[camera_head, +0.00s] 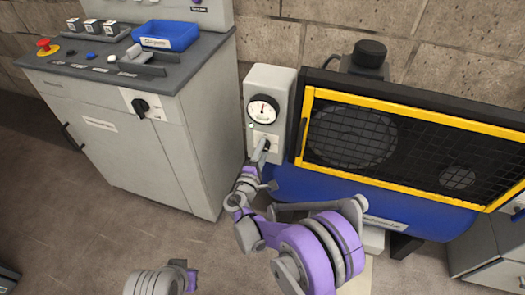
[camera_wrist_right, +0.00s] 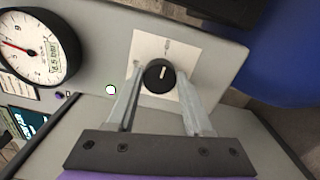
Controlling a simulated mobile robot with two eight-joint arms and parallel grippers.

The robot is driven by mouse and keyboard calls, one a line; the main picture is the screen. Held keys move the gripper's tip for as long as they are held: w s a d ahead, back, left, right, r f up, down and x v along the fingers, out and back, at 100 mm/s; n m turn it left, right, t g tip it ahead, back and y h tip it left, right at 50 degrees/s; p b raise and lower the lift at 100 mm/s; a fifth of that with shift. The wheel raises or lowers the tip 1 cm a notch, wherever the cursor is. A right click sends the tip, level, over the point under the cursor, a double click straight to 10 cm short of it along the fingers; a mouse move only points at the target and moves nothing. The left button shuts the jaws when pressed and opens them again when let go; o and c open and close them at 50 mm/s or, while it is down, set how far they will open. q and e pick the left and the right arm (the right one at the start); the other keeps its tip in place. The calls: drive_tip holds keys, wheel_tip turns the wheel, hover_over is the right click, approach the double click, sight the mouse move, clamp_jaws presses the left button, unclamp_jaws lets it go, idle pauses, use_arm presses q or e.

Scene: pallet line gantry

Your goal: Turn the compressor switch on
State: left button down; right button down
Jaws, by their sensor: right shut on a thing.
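The compressor switch is a round black knob (camera_wrist_right: 158,75) on a pale square plate (camera_wrist_right: 172,50) in the right wrist view. A white mark on the knob points roughly to the top of that view. In the head view the knob (camera_head: 266,146) sits low on the grey gauge box, partly hidden by my gripper. My right gripper (camera_wrist_right: 160,85) is shut on the knob, one finger on either side; it also shows in the head view (camera_head: 262,154). My left gripper is not in view; only part of my left arm shows at the bottom.
A round gauge (camera_head: 263,109) is above the switch, with a small light (camera_wrist_right: 111,90) nearby. The compressor's yellow-framed mesh guard (camera_head: 400,95) and blue tank (camera_head: 310,190) are to the right. A grey cabinet (camera_head: 110,140) with another black knob (camera_head: 140,105) stands left.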

drive_tip(key=shift+c, duration=1.5)
unclamp_jaws()
drive_tip(key=v, duration=1.1)
drive_tip(key=shift+p, duration=0.45)
drive_tip(key=shift+w+d+r, duration=0.1)
